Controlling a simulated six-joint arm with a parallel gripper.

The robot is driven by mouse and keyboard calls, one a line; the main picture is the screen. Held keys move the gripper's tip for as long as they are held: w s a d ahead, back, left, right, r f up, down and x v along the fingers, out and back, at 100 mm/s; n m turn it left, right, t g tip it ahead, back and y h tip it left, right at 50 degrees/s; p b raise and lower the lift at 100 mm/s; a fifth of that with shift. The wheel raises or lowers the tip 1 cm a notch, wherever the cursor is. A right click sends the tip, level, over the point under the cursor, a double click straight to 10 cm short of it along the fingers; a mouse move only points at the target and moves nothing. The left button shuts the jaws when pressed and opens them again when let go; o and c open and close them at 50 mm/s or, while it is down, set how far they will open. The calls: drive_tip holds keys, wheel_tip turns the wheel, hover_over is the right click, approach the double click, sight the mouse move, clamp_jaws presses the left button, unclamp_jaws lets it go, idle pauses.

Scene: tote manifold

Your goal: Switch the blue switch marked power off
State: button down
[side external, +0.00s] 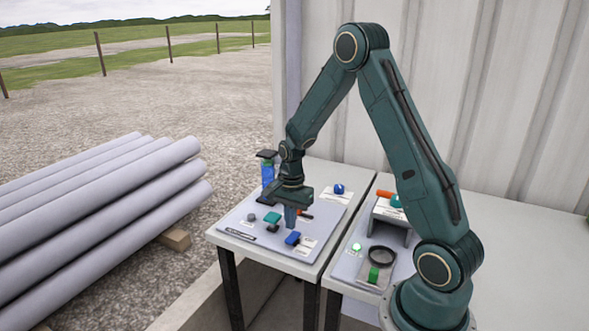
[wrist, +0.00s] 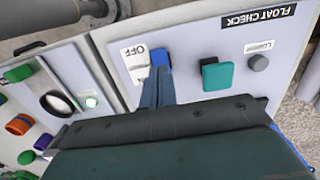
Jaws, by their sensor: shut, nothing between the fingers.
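The blue switch (side external: 292,238) sits on the grey panel (side external: 262,242) near its front right corner, beside a white label. In the wrist view, the blue switch (wrist: 160,57) shows only in part, just beyond my fingertips, next to a white label (wrist: 137,62) reading OFF. The word "power" is not readable. My gripper (side external: 290,222) is shut and empty, pointing down just behind the blue switch. In the wrist view, my gripper (wrist: 158,82) overlaps the near part of the switch. I cannot tell whether they touch, or which way the switch is set.
A teal switch (wrist: 217,75) and a grey knob (wrist: 258,62) stand beside the blue switch, by a FLOAT CHECK label (wrist: 256,30). A blue knob (side external: 339,188) is farther back. A second table on the right holds a black ring (side external: 382,254) and a green button (side external: 357,247).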

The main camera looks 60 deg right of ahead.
sight(291, 238)
drive_tip(key=shift+f, duration=1.75)
drive_tip(key=shift+a, duration=0.1)
drive_tip(key=shift+a+f+h, duration=0.15)
drive_tip(key=shift+f+h, duration=0.1)
drive_tip(key=shift+h, duration=0.05)
drive_tip(key=shift+d, duration=0.3)
drive_tip(key=shift+d+r, duration=0.25)
drive_tip(key=shift+d, duration=0.35)
drive_tip(key=shift+r, duration=0.15)
